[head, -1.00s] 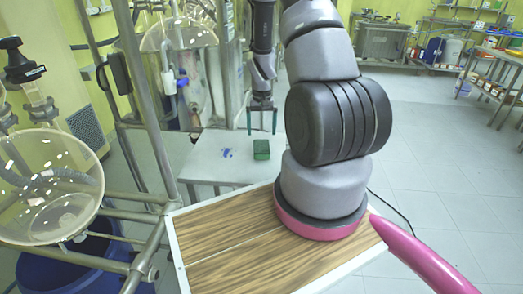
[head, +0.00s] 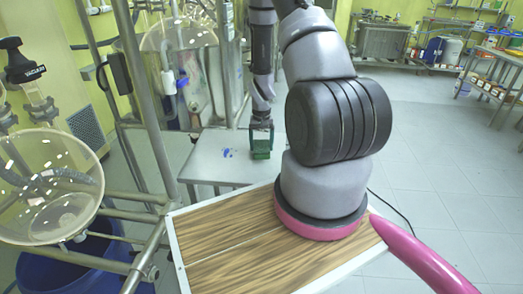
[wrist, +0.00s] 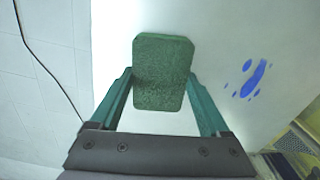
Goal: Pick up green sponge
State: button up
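The green sponge (wrist: 160,72) is a rounded block on the pale table, seen from above in the wrist view. In the head view the sponge (head: 261,154) sits near the table's right side, partly behind my gripper. My gripper (head: 261,140) is down at the sponge. In the wrist view its two teal fingers (wrist: 163,92) are spread, one on each side of the sponge's near part.
A blue stain (wrist: 254,80) marks the table (head: 205,165) beside the sponge. A metal frame with glass vessels (head: 45,185) stands at the left. A wood-topped surface (head: 225,250) is in front. Open floor (head: 430,160) lies to the right.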

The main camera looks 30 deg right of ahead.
aim_at(261, 146)
jog(key=shift+c, duration=1.2)
jog(key=shift+r, duration=0.1)
notch_tip(261, 146, up, 10)
